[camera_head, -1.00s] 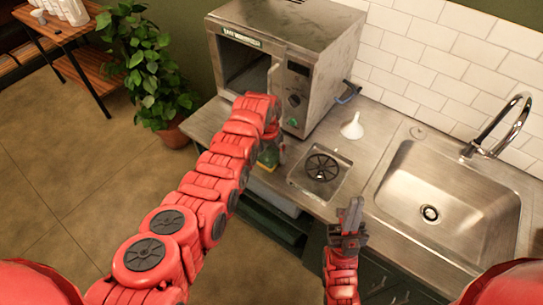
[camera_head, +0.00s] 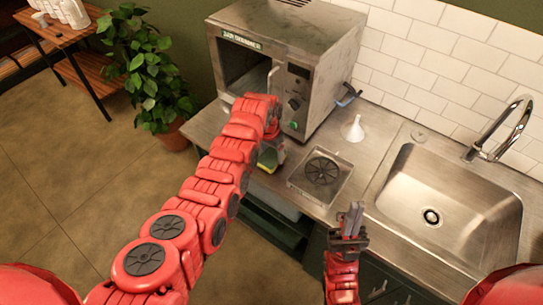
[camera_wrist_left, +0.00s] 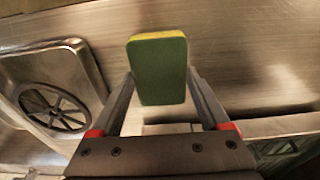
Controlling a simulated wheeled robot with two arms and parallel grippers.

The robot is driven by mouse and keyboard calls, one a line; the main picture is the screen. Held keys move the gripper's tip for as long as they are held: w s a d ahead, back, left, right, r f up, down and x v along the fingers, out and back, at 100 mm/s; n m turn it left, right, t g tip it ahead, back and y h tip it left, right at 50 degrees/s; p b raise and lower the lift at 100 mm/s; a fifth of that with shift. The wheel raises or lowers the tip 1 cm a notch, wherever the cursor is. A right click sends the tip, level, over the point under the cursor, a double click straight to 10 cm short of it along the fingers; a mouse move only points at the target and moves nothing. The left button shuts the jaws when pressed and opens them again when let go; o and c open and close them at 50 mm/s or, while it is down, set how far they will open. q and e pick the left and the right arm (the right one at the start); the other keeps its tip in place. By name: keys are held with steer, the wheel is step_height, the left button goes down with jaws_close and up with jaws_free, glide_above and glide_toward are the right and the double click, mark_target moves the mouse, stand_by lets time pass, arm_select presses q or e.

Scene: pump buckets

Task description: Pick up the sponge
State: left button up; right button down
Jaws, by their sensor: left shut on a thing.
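The sponge (camera_wrist_left: 158,70), a green block with a yellow edge, is between the fingers of my left gripper (camera_wrist_left: 160,98) in the left wrist view. The gripper is shut on it. In the head view the sponge (camera_head: 267,158) shows small beside the end of my left arm, near the counter's front edge. My left gripper (camera_head: 274,145) is mostly hidden there by the arm. Whether the sponge still touches the counter is hard to tell. My right gripper (camera_head: 354,218) is in front of the counter, away from the sponge; its fingers look close together, but their gap is unclear.
A metal dishwasher-like machine (camera_head: 283,45) with an open front stands behind the left arm. A white funnel (camera_head: 353,129), a square drain plate with a round black grate (camera_head: 321,171) and a sink (camera_head: 445,205) with a tap (camera_head: 500,125) are to the right. A plant (camera_head: 145,75) stands left.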

mark_target(273, 162)
arm_select(q)
steer(key=shift+r+b, duration=0.15)
steer(key=shift+b, duration=0.15)
steer(key=shift+r+b, duration=0.55)
steer(key=shift+b, duration=0.2)
steer(key=s, duration=0.1)
steer(key=s+r+b, duration=0.1)
steer(key=s, duration=0.1)
steer(key=shift+d, duration=0.1)
steer(key=s+p, duration=0.1)
steer(key=p, duration=0.1)
steer(key=s+r+p, duration=0.1)
steer(key=s, duration=0.1)
steer(key=s+p, duration=0.2)
steer(key=shift+d+r+p, duration=0.15)
steer(key=shift+r+p, duration=0.2)
steer(key=shift+r, duration=0.05)
steer(key=s+p, duration=0.3)
steer(key=s, duration=0.5)
steer(key=shift+d, duration=0.25)
steer(key=shift+s, duration=0.1)
